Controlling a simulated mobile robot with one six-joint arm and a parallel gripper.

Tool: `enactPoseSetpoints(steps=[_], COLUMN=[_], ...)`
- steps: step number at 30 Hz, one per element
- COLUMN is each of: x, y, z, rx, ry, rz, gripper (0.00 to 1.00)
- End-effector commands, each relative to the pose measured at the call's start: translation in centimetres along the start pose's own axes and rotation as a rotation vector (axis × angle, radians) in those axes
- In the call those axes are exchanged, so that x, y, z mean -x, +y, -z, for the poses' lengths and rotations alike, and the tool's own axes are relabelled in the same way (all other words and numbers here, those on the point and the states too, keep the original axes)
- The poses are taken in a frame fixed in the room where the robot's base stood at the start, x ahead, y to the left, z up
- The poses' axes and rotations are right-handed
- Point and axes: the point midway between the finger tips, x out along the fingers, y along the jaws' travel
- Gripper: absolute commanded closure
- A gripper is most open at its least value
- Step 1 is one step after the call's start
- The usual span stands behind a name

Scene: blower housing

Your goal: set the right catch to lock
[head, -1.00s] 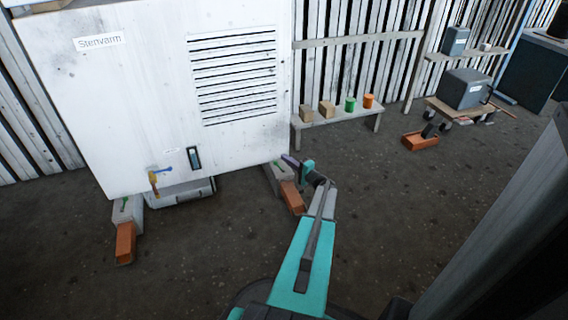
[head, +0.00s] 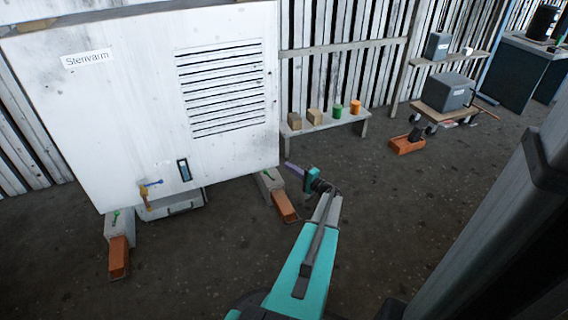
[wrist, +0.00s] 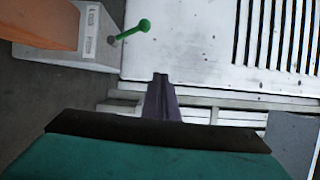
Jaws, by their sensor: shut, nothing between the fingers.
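The white housing (head: 120,110) labelled Stenvarm stands at the left of the head view. The right catch is a small green lever (head: 267,175) on a grey block (head: 268,186) at the housing's lower right corner. In the wrist view the green lever (wrist: 133,30) has a round knob and slants beside the pale block (wrist: 97,35). My gripper (head: 289,166) is shut and empty, just right of that corner in the head view. In the wrist view my narrow fingers (wrist: 161,82) are apart from the lever, below and right of it. The left catch (head: 116,216) is also green.
Orange bricks lie by the right block (head: 285,207) and left block (head: 118,258). A yellow valve with a blue handle (head: 150,184) and a dark gauge (head: 184,170) are low on the housing front. A bench (head: 328,126) stands behind.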

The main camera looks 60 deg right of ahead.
Motion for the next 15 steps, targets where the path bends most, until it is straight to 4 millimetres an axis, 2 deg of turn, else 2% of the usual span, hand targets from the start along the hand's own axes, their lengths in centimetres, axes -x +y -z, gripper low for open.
enactPoseSetpoints(steps=[6,15], x=[2.1,2.5], y=[-0.4,-0.4], z=[-0.2,-0.2], rx=[0.000,0.000], ry=[0.000,-0.002], rz=[-0.001,-0.001], gripper=[1.00,1.00])
